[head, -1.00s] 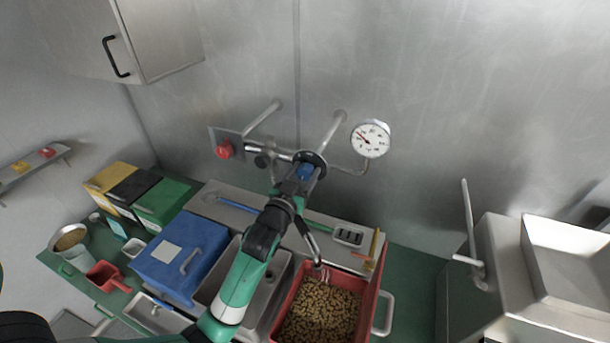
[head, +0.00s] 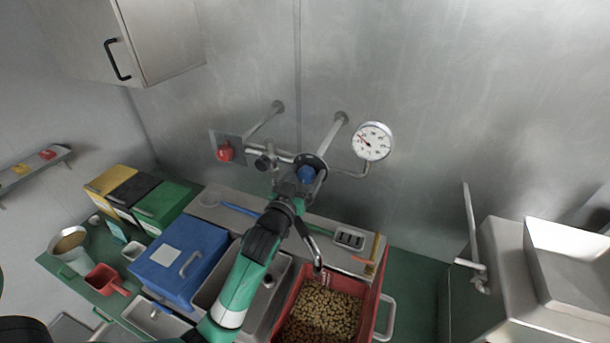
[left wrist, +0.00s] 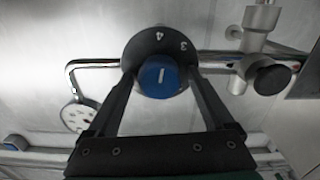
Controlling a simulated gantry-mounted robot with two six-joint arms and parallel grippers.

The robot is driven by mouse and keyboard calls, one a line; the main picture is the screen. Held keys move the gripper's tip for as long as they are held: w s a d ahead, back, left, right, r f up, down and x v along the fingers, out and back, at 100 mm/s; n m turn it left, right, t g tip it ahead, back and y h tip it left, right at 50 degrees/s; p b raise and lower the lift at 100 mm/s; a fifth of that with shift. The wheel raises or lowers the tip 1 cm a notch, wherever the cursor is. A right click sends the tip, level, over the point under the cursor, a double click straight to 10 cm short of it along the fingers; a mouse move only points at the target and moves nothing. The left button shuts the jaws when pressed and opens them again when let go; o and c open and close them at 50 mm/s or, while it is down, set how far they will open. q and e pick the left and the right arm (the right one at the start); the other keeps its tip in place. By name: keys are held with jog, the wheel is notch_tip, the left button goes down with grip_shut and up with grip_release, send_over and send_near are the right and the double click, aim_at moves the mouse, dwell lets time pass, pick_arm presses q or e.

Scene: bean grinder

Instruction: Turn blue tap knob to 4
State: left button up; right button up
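The blue tap knob (head: 307,174) sits on a dark round dial on the wall pipe, and it also shows in the left wrist view (left wrist: 160,77). The dial (left wrist: 143,45) carries the figures 4 and 3 on its visible upper part. The knob's white mark points roughly up in the left wrist view, towards the 4, perhaps slightly to its right. My left gripper (left wrist: 161,78) is open, with one finger on each side of the knob and what look like small gaps. In the head view my left gripper (head: 298,188) is just below the knob. My right gripper is out of view.
A pressure gauge (head: 372,141) is right of the knob, and a red knob (head: 225,152) is on a plate to its left. Pipes run close by. Below are a blue box (head: 180,258) and a red bin (head: 372,300) of beans.

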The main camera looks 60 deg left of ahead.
pick_arm(q)
jog(key=v, duration=1.1)
jog(key=shift+s+d, duration=0.2)
jog(key=shift+d, duration=0.05)
jog(key=w+d+r+m+t+h, duration=0.1)
jog(key=w+d+r+t, duration=0.25)
jog(key=r, duration=0.35)
jog(key=w+d+r+m+t+h, duration=0.1)
jog(key=w+d+r+t, duration=0.1)
jog(key=d+r, duration=0.45)
jog(key=w+d+r+t+h, duration=0.2)
jog(key=w+d+r+t, duration=0.1)
jog(key=r, duration=0.5)
jog(key=s+d+r+m+t+h, duration=0.2)
jog(key=d+r+m+t+h, duration=0.15)
jog(key=d+r+h, duration=0.35)
jog(key=s+d+r+m+t+h, duration=0.25)
jog(key=d+r+m, duration=0.2)
jog(key=r, duration=0.45)
notch_tip(320, 180, up, 15)
jog(key=p, duration=1.4)
jog(key=shift+w+d+f, duration=0.15)
jog(key=shift+w+d, duration=0.05)
jog(key=shift+d, duration=0.15)
